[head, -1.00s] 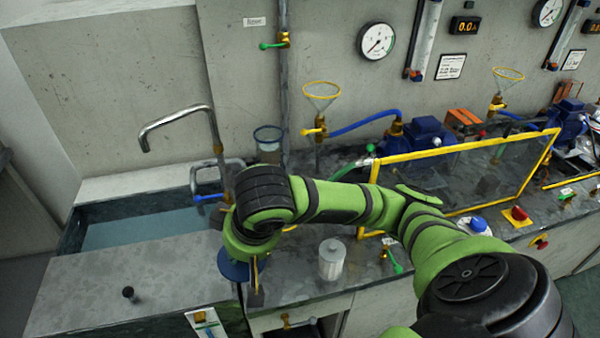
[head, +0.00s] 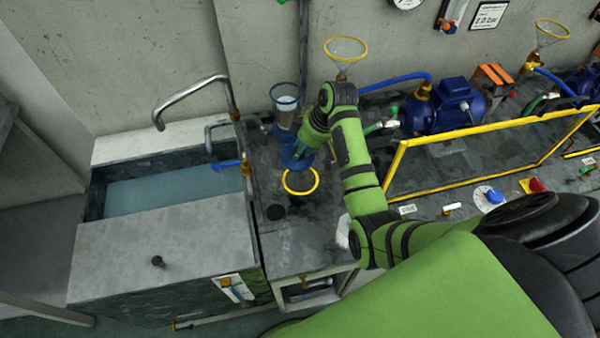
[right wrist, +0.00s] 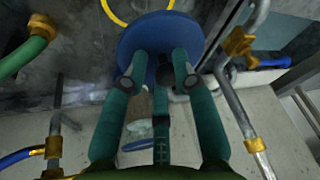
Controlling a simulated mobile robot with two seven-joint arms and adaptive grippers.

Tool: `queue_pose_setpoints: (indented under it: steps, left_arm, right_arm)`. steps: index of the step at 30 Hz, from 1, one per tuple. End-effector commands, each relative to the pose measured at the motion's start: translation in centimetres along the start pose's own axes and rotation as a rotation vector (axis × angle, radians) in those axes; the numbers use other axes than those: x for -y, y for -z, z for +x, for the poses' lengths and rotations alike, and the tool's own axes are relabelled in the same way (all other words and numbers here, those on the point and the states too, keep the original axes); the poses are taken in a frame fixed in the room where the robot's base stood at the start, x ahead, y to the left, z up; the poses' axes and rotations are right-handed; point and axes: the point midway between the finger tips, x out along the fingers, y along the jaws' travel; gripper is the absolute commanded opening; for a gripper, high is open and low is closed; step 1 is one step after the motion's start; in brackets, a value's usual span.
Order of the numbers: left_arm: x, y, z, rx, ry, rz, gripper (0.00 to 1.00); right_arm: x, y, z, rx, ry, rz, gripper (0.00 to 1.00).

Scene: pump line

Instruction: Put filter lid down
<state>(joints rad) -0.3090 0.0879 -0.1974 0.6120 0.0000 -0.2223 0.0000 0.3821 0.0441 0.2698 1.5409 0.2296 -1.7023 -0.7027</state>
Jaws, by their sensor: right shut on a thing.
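The filter lid is a blue disc (head: 292,160) in my right gripper (head: 299,153). In the right wrist view the blue lid (right wrist: 150,38) fills the top middle, with the gripper's green fingers (right wrist: 165,80) shut on its dark knob. In the head view the lid is just behind a yellow-rimmed round opening (head: 300,192) on the counter. The yellow rim also shows at the top of the right wrist view (right wrist: 125,14). I cannot tell whether the lid touches the counter. My left gripper is not in view.
A clear blue-rimmed cup (head: 285,108) stands close behind the lid. A sink (head: 165,190) with a tap (head: 190,88) is to the left. A yellow-framed clear panel (head: 400,160) and a blue pump (head: 442,108) are to the right. A dark round spot (head: 275,212) marks the front counter.

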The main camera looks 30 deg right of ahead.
Motion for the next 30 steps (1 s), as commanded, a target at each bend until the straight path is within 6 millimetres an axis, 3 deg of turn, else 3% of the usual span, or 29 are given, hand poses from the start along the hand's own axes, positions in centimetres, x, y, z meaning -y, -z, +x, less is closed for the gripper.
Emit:
queue_pose_setpoints:
  steps: [8, 18, 30]
  left_arm:
    - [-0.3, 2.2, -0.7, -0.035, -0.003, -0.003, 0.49]
    - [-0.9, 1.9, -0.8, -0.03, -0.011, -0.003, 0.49]
    - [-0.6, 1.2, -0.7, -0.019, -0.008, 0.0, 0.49]
  right_arm:
    - [-0.1, -1.9, 4.5, 0.003, 0.005, -0.006, 0.0]
    - [-0.5, -3.3, 8.4, 0.002, 0.003, -0.005, 0.0]
    - [-0.6, -3.6, 9.3, 0.0, 0.001, -0.008, 0.0]
